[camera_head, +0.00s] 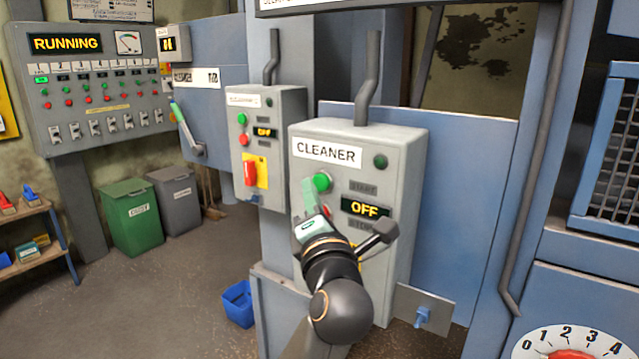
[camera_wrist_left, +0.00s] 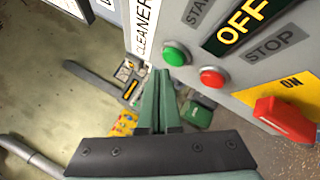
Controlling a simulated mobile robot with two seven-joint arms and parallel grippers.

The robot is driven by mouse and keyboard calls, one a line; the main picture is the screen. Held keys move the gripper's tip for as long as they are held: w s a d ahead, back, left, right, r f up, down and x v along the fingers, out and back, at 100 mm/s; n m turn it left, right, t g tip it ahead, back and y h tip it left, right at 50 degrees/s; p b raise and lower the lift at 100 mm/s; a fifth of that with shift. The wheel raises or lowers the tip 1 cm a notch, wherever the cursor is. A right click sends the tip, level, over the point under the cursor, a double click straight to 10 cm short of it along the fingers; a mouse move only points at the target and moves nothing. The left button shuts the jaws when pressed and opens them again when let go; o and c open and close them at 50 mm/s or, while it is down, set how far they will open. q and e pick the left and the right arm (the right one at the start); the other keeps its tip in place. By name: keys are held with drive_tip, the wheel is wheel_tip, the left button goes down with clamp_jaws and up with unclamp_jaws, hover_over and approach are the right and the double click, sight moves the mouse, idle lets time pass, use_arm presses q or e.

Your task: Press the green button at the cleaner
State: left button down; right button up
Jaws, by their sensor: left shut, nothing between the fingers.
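The grey cleaner box (camera_head: 410,150) carries a CLEANER label and a yellow OFF display (camera_head: 364,208). Its green button (camera_head: 322,181) sits at the upper left of the panel, and in the left wrist view the green button (camera_wrist_left: 176,53) stands beside the START label. My left gripper (camera_head: 308,184) is shut and empty, with its green fingertips close to the green button. In the left wrist view the fingertips (camera_wrist_left: 161,73) lie just below and left of the button; I cannot tell whether they touch it. The red button (camera_wrist_left: 212,77) is beside it. My right gripper is not in view.
A red switch (camera_wrist_left: 285,119) on a yellow plate is lower on the panel. A second grey control box (camera_head: 284,140) stands to the left, also showing OFF. A large panel (camera_head: 90,85) reads RUNNING. A pipe (camera_head: 371,75) rises from the cleaner box.

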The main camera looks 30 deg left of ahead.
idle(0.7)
use_arm(q)
drive_tip(key=shift+w+p, duration=0.3)
drive_tip(key=shift+w, duration=0.15)
drive_tip(key=shift+w, duration=0.45)
idle(0.6)
drive_tip(key=shift+s+p, duration=0.1)
drive_tip(key=shift+p, duration=0.2)
drive_tip(key=shift+s+p, duration=0.3)
drive_tip(key=shift+s, duration=0.45)
